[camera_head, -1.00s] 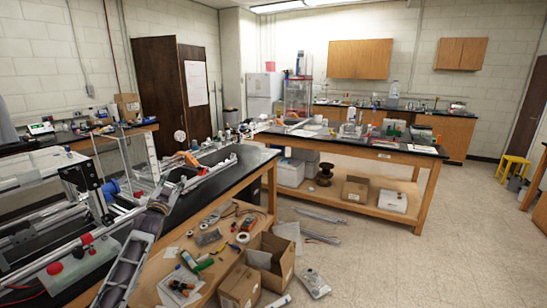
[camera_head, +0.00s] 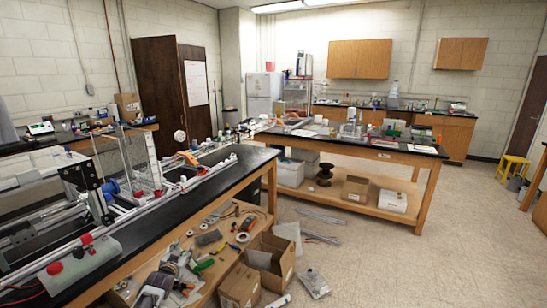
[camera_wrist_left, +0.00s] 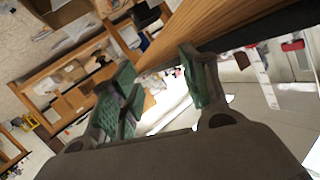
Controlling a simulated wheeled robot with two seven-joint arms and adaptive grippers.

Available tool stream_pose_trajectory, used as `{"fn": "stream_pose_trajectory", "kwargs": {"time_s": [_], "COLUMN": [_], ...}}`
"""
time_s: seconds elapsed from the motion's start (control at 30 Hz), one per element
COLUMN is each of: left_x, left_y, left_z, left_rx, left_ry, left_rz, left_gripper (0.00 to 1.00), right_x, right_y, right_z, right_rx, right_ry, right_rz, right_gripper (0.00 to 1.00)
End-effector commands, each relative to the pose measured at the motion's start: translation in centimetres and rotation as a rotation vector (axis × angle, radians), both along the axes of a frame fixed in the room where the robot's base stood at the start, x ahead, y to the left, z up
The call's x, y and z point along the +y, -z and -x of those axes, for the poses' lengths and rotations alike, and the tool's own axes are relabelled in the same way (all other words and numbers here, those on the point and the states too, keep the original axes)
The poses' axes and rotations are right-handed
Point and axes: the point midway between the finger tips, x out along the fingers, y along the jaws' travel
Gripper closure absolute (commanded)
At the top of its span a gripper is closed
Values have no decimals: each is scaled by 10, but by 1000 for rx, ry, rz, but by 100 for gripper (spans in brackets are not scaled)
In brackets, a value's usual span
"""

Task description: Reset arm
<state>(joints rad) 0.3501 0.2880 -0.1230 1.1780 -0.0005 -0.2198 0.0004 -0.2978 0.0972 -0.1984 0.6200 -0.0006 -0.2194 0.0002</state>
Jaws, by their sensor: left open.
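My left gripper (camera_head: 160,278) is low at the bottom edge of the head view, in front of the black bench top and over the cluttered lower shelf. Most of my left arm is out of the picture. In the left wrist view the two green-padded fingers of my left gripper (camera_wrist_left: 152,82) stand wide apart with nothing between them. My right gripper does not show in either view.
A black bench (camera_head: 215,183) with an aluminium extrusion frame (camera_head: 75,215) stands close at left. Open cardboard boxes (camera_head: 270,262) and loose tools lie below it. A long wooden table (camera_head: 350,150) stands behind. The floor (camera_head: 400,265) at right is clear.

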Motion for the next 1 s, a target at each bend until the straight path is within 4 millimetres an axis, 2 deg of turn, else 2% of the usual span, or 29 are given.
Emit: {"fn": "stream_pose_trajectory", "kwargs": {"time_s": [0.03,0.1,0.27,0.5,0.77,1.0], "left_x": [-2,-5,-11,-21,-32,-44], "left_y": [24,51,114,201,287,356], "left_z": [10,22,55,113,188,266], "left_rx": [35,73,166,302,449,583], "left_ry": [-1,-2,-5,-8,-12,-16], "left_rz": [4,10,21,35,51,64], "left_gripper": [54,54,54,54,54,54], "right_x": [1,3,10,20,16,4], "right_y": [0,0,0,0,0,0], "right_z": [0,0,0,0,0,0], "right_rx": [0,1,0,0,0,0], "right_ry": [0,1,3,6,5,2], "right_rz": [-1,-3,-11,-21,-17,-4], "right_gripper": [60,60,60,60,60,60]}}
